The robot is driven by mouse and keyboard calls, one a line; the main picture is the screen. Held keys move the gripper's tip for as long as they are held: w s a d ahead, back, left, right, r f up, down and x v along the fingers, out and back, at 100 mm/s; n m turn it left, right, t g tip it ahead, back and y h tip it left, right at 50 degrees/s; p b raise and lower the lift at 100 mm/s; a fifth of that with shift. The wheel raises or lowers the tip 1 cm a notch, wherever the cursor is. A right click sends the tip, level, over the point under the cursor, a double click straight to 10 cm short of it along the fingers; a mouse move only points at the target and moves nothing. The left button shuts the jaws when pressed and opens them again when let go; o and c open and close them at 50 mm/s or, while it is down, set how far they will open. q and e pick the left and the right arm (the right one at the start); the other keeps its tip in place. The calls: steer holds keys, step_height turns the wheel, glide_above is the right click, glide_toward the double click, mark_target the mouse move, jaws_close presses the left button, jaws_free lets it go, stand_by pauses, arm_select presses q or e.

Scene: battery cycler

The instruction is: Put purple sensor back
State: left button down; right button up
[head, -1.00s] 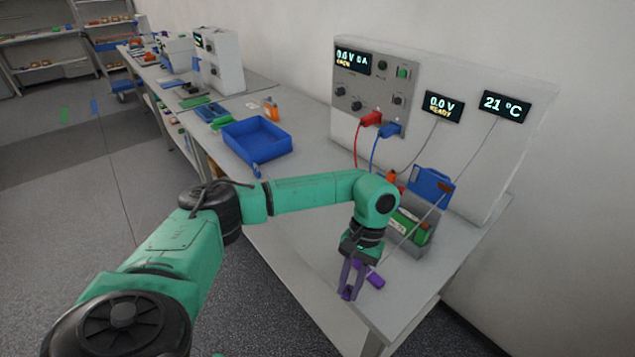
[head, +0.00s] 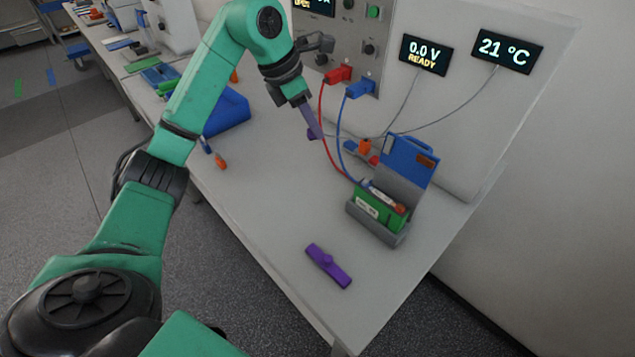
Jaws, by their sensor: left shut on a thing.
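My left gripper (head: 311,127) is shut on a small purple sensor (head: 312,135) and holds it in front of the cycler panel, near the red and blue leads. Most of the sensor is hidden by the fingers. A thin grey cable runs from the 21 °C display (head: 492,53) toward the sensor. A purple bar-shaped piece (head: 328,265), which looks like a holder, lies on the bench near the front edge, apart from the gripper. A green battery (head: 380,208) sits in a grey cradle (head: 391,236) with a raised blue part behind. My right gripper is not in view.
The red plug (head: 338,74) and blue plug (head: 360,88) are in the panel, their leads hanging toward the cradle. An orange piece (head: 365,146) lies behind the cradle. A blue tray (head: 228,113) is partly behind my left arm. The bench front is mostly clear.

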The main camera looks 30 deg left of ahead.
mark_target(318, 190)
arm_select(q)
steer(key=f, duration=0.5)
steer(key=f+p, duration=0.1)
steer(key=f, duration=0.5)
steer(key=f+p, duration=0.1)
steer(key=f, duration=0.4)
steer(key=shift+s+f, duration=0.25)
steer(key=shift+f, duration=0.1)
steer(key=c, duration=0.7)
jaws_free()
steer(key=shift+c, duration=0.2)
steer(key=shift+r, duration=0.25)
steer(key=b+v, duration=0.2)
steer(key=v, duration=0.9)
steer(key=shift+s+r, duration=0.2)
steer(key=shift+r, duration=0.15)
